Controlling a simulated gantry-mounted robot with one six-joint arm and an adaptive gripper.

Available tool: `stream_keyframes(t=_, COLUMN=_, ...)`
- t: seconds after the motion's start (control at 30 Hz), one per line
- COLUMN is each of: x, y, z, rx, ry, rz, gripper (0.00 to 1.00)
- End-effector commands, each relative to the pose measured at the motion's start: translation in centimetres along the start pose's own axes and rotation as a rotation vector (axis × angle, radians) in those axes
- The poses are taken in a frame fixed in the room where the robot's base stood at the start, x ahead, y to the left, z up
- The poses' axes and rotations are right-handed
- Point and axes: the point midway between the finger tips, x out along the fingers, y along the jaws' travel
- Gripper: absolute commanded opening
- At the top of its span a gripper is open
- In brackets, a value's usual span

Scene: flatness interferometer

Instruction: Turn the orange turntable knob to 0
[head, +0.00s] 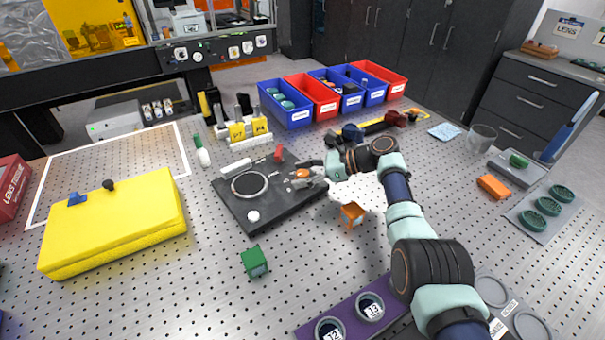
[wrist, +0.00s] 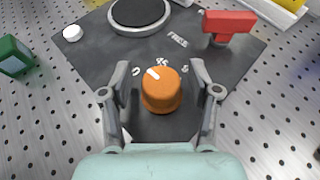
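The orange turntable knob (wrist: 161,92) stands on the dark base plate (wrist: 90,60). Its white pointer mark (wrist: 153,73) points up and to the left, between the 0 label (wrist: 136,71) and the 45 label (wrist: 162,62). Another label sits to the right, partly hidden by a finger. My gripper (wrist: 160,92) has one finger on each side of the knob, with visible gaps, so it is open around it. In the head view, the knob (head: 302,174) is small beside my gripper (head: 312,173). The round turntable (head: 249,185) is on the same plate.
A red lever (wrist: 229,24) and a white button (wrist: 72,33) are on the plate. Red and blue bins (head: 285,103) are behind. A yellow case (head: 115,222) lies left.

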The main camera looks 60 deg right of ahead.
Motion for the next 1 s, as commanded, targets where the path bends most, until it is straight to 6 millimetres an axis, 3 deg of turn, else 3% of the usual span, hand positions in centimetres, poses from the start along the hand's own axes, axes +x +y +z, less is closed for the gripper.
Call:
stream_keyframes(t=0.33, x=-1.0, y=-0.1, z=0.1, rx=-0.002, ry=-0.001, rz=-0.003, gripper=0.63)
stream_keyframes(t=0.73, x=-10.1, y=-0.1, z=0.0, rx=0.000, ry=0.000, rz=-0.003, gripper=0.63)
stream_keyframes(t=1.0, x=-12.1, y=0.0, z=0.0, rx=0.000, ry=0.000, rz=-0.001, gripper=0.63)
